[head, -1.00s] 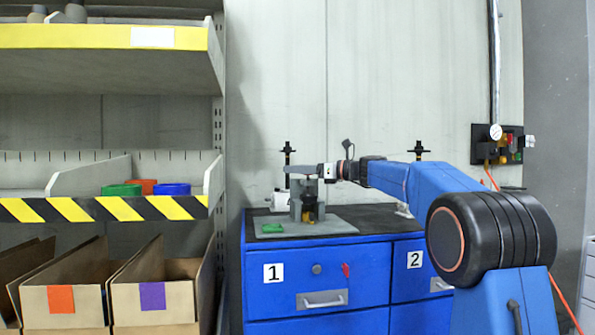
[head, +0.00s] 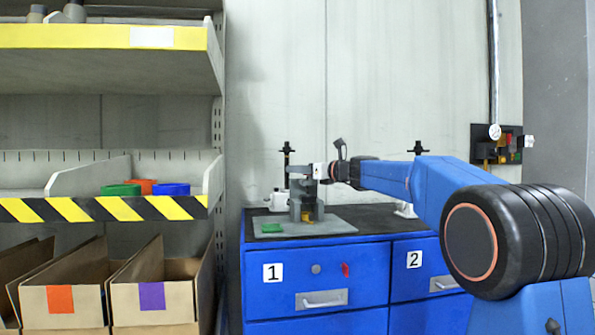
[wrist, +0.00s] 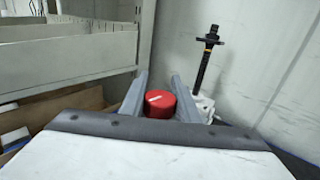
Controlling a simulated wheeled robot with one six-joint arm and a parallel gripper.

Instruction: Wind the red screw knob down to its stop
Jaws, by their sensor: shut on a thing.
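The red screw knob (wrist: 160,104) shows in the wrist view between the two grey fingers of my gripper (wrist: 160,80), with a pale mark on its top. My gripper is shut on the knob. In the head view my gripper (head: 303,172) is at the top of a grey jack stand (head: 307,207) on a grey plate (head: 335,227). The knob cannot be made out there, as my gripper covers it. A small yellow-orange part (head: 307,217) shows low in the stand's front.
A black screw jack (wrist: 207,60) on a white base stands close behind the fingers. Another black-topped jack (head: 418,148) stands farther right on the blue cabinet (head: 370,270). A green block (head: 271,228) lies on the plate. Shelving (head: 105,208) is at left.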

